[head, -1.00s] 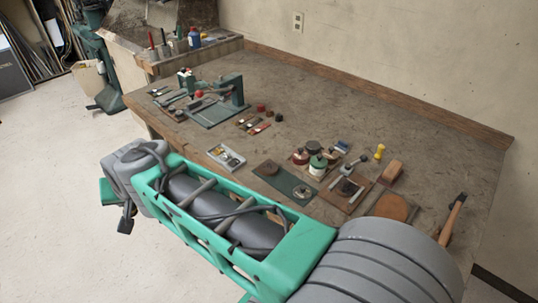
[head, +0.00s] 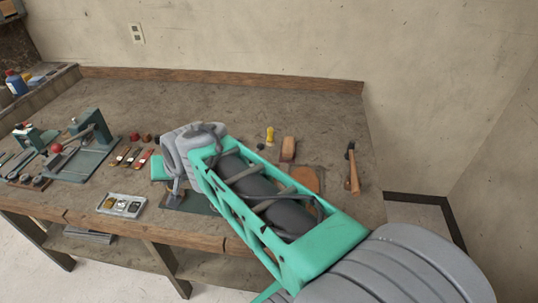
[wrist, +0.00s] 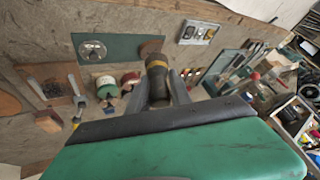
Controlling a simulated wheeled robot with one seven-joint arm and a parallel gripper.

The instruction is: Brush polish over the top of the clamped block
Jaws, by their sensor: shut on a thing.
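In the wrist view, my gripper (wrist: 160,92) is shut on a dark, rounded thing with a brass-coloured band, which looks like the brush (wrist: 157,66). Its far end is hard to make out. A metal clamp (wrist: 74,84) lies over a brown board (wrist: 40,72) at the left of the wrist view, apart from my gripper. The block there is too small to tell clearly. Pots with green (wrist: 106,89) and red (wrist: 130,79) lids stand between clamp and gripper. In the head view my arm hides the board, clamp, pots and my fingertips.
A green mat (wrist: 118,43) with a round metal piece lies beyond the pots. A grey tray (head: 121,205) sits at the bench's front edge. A wooden block (head: 288,149) and a hammer (head: 353,170) lie at the right. The back of the bench is clear.

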